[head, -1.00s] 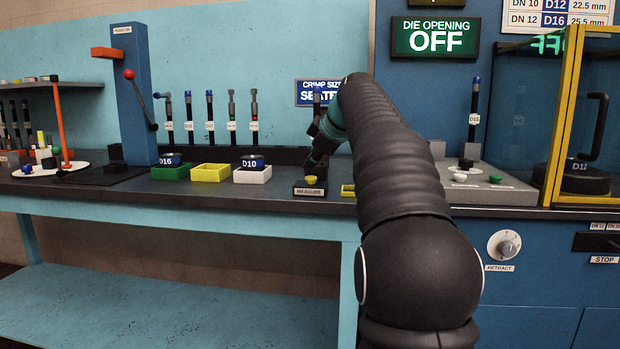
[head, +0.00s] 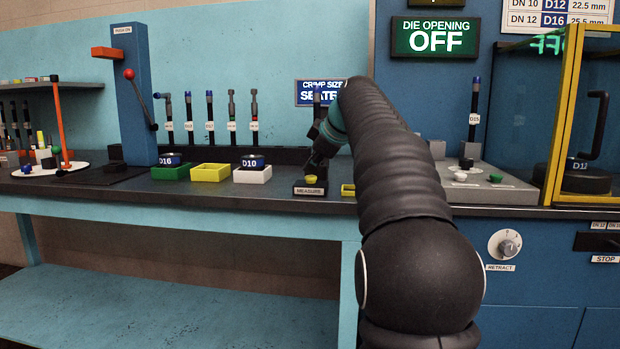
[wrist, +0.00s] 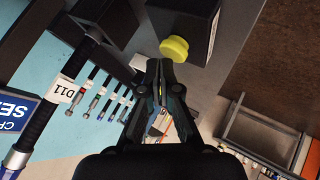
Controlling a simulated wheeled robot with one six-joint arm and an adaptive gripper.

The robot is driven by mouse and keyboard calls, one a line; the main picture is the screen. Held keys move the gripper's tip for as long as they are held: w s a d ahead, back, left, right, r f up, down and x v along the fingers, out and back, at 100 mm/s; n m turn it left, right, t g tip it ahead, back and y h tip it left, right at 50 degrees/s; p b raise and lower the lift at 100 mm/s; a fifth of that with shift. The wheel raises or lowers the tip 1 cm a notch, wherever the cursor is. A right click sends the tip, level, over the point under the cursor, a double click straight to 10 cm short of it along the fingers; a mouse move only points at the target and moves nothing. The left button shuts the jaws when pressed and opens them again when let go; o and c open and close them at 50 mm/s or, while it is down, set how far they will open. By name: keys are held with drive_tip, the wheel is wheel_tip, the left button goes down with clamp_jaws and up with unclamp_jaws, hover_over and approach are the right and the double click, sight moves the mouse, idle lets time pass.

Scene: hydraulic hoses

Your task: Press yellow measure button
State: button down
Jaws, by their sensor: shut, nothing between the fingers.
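The yellow measure button (head: 311,179) sits on a small dark box labelled MEASURE (head: 309,190) near the bench's front edge. It also shows in the wrist view (wrist: 174,48), standing out from the dark box (wrist: 190,25). My gripper (head: 314,170) is just above the button in the head view, small and dark. In the wrist view my gripper (wrist: 160,66) is shut and empty, its fingertips close beside the button's edge. I cannot tell whether they touch it.
Green (head: 171,172), yellow (head: 210,172) and white (head: 252,174) trays stand left of the button box. A hose marked D11 (wrist: 62,95) shows in the wrist view. A sloped panel with buttons (head: 490,188) and a yellow-framed guard (head: 560,120) are at right.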

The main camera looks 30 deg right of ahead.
sight(312, 177)
drive_tip(key=shift+f+b, duration=0.4)
drive_tip(key=shift+f, duration=0.1)
idle(0.8)
drive_tip(key=shift+r, duration=0.15)
drive_tip(key=shift+r+p, duration=0.75)
drive_tip(key=shift+p, duration=0.1)
drive_tip(key=shift+r, duration=0.15)
wheel_tip(312, 177, up, 5)
drive_tip(key=p, duration=0.4)
idle(0.5)
